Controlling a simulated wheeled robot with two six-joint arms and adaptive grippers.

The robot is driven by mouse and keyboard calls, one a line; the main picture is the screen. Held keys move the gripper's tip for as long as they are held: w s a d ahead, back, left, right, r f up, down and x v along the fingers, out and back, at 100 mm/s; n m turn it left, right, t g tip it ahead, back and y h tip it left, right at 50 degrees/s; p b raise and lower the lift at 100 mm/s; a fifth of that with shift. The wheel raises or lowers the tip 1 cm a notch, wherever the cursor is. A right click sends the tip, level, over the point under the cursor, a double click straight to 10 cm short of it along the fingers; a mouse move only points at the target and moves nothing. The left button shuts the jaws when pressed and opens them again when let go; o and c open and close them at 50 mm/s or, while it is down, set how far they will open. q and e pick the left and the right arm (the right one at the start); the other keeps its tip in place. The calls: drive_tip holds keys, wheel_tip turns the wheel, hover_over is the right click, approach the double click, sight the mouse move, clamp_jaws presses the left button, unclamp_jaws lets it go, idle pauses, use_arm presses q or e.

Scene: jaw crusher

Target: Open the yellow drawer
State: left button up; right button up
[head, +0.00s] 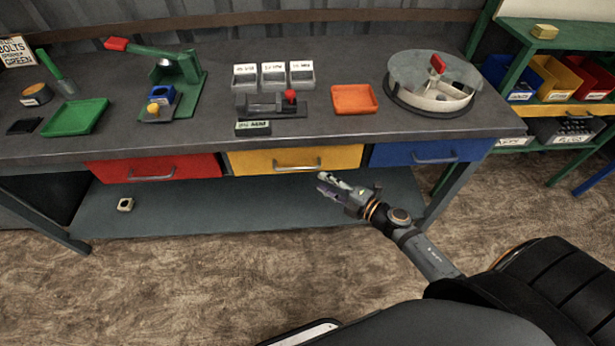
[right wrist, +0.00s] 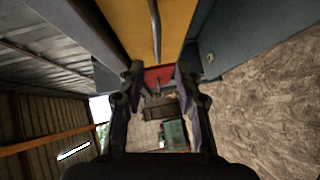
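The yellow drawer (head: 262,160) is the middle of three drawers under the workbench top. It is closed, flush with the red and blue drawers, and has a silver bar handle (head: 297,167). My right gripper (head: 322,182) is just right of the handle and slightly below it, apart from it. In the right wrist view the yellow drawer front (right wrist: 150,30) and its handle (right wrist: 156,35) lie ahead, and the two fingers (right wrist: 158,72) stand apart with nothing between them. My left gripper is in neither view.
The red drawer (head: 110,170) is at the left and the blue drawer (head: 400,153) at the right, both closed. A lower shelf (head: 240,207) runs below. Trays, a green press (head: 180,80) and a round carousel (head: 432,85) stand on the bench. The floor in front is clear.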

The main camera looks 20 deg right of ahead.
sight(298, 168)
drive_tip(key=x, duration=1)
drive_tip(key=shift+w+a+r+p, duration=0.1)
drive_tip(key=shift+a+r+p, duration=0.05)
drive_tip(key=shift+a+p, duration=0.25)
drive_tip(key=shift+w, duration=0.15)
drive_tip(key=shift+a, duration=0.1)
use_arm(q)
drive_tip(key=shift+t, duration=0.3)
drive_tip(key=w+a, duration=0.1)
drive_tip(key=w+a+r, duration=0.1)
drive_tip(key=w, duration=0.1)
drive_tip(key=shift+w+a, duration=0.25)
use_arm(e)
clamp_jaws()
